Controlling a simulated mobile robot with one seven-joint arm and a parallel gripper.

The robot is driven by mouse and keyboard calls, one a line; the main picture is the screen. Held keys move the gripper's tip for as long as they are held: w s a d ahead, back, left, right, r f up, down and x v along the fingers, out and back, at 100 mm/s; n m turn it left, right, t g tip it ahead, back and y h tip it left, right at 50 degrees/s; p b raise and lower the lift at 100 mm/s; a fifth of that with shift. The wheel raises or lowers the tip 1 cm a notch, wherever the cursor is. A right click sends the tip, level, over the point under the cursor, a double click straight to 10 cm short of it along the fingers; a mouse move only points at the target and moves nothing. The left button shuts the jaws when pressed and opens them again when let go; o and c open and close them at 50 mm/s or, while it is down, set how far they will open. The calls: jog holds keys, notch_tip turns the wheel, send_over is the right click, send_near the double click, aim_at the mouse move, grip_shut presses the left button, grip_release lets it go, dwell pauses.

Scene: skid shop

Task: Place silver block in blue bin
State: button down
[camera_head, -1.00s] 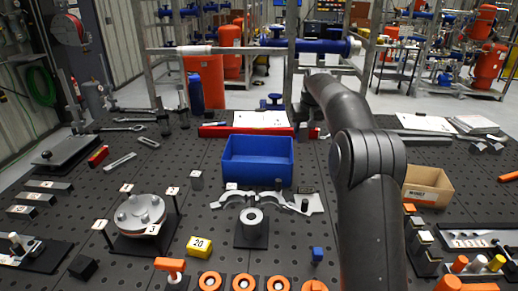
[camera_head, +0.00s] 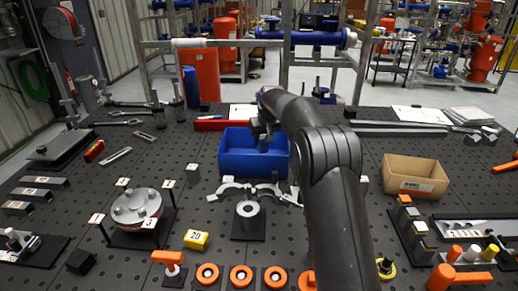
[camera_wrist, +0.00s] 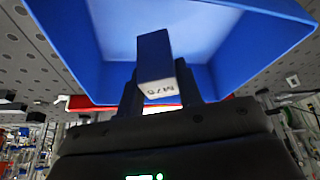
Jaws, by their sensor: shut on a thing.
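The blue bin (camera_head: 237,163) stands open near the middle of the black table. My gripper (camera_head: 262,138) is over the bin's right half in the head view, partly hidden by my arm. In the wrist view my gripper (camera_wrist: 160,95) is shut on the silver block (camera_wrist: 154,62), a small block with a printed label on its near end and a bluish tint. The block is in front of the bin's open inside (camera_wrist: 205,35). I cannot tell whether it is above the rim or below it.
A cardboard box (camera_head: 415,177) stands to the right of my arm. A round flanged part (camera_head: 136,207), a yellow block (camera_head: 196,240) and a grey ring on a black base (camera_head: 248,220) stand in front of the bin. A red bar (camera_head: 208,124) lies behind it.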

aim_at(263, 152)
notch_tip(263, 152, down, 7)
jog(key=shift+f, duration=0.2)
jog(key=shift+f, duration=0.1)
jog(key=c, duration=1)
grip_release()
jog(key=v, duration=1.2)
jog(key=s+d+r+m, duration=0.1)
jog(key=s+d+r, duration=0.25)
jog(key=s, duration=0.35)
jog(key=s+d+r+h, duration=0.1)
jog(key=s+d+r, duration=0.25)
jog(key=s, duration=0.45)
jog(key=s+d+r+m, duration=0.1)
jog(key=s+d+r, duration=0.2)
jog(key=s+r, duration=0.3)
jog(key=s+d+f+m, duration=0.1)
jog(key=s+d+f, duration=0.1)
jog(key=s, duration=0.7)
jog(key=s+d+f+t, duration=0.1)
jog(key=s+d+f, duration=0.1)
jog(key=s, duration=0.7)
jog(key=s+d+f+m, duration=0.1)
jog(key=s+f, duration=0.3)
jog(key=s, duration=0.5)
jog(key=shift+s+d+f+m+h, duration=0.15)
jog(key=shift+s+d+m+h, duration=0.2)
jog(key=shift+d, duration=0.25)
